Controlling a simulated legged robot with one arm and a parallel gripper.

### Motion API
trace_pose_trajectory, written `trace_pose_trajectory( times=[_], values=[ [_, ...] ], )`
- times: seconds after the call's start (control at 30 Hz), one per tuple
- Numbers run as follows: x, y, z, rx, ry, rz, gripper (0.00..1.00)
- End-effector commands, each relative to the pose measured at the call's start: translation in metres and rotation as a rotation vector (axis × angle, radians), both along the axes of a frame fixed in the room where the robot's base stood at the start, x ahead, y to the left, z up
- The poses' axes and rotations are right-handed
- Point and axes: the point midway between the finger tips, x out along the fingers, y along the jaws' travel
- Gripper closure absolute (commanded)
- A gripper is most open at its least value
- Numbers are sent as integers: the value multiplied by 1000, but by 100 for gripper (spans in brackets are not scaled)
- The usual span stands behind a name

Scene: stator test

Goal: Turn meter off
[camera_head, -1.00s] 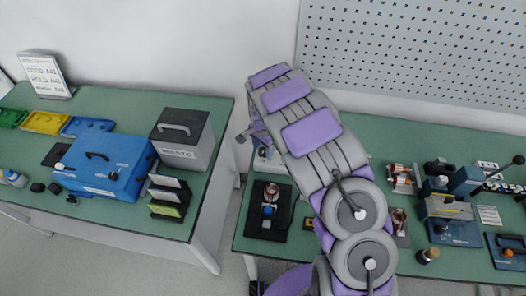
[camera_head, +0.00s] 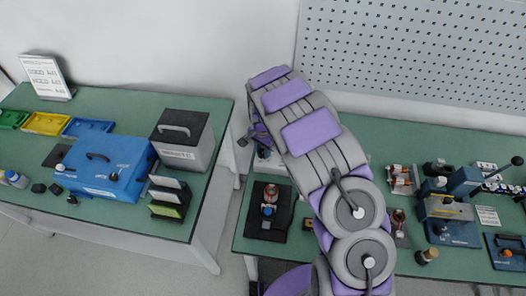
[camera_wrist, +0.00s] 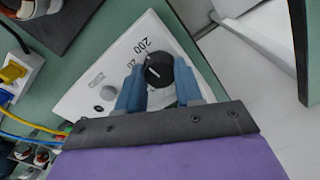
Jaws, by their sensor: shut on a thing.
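The meter (camera_wrist: 85,98) fills the middle of the wrist view as a pale panel with printed range numbers, "200" among them. Its round black knob (camera_wrist: 159,70) has a light pointer mark. My gripper (camera_wrist: 160,75) has its two blue fingers on either side of the knob, shut on it. In the head view the meter (camera_head: 264,158) shows only in part, at the left bench edge behind my arm. My fingertips are hard to make out there.
A yellow plug and socket (camera_wrist: 14,72) with yellow and blue cables lie left of the meter. A gap separates this bench (camera_head: 250,228) from the left bench (camera_head: 120,210), which holds a blue case (camera_head: 105,165). A black fixture (camera_head: 267,215) stands near the meter.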

Motion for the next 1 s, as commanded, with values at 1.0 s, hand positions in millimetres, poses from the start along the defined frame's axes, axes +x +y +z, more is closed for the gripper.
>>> trace_pose_trajectory(
  times=[1.0],
  values=[
    [2,1,3,-1,-8,1095,84]
  ],
)
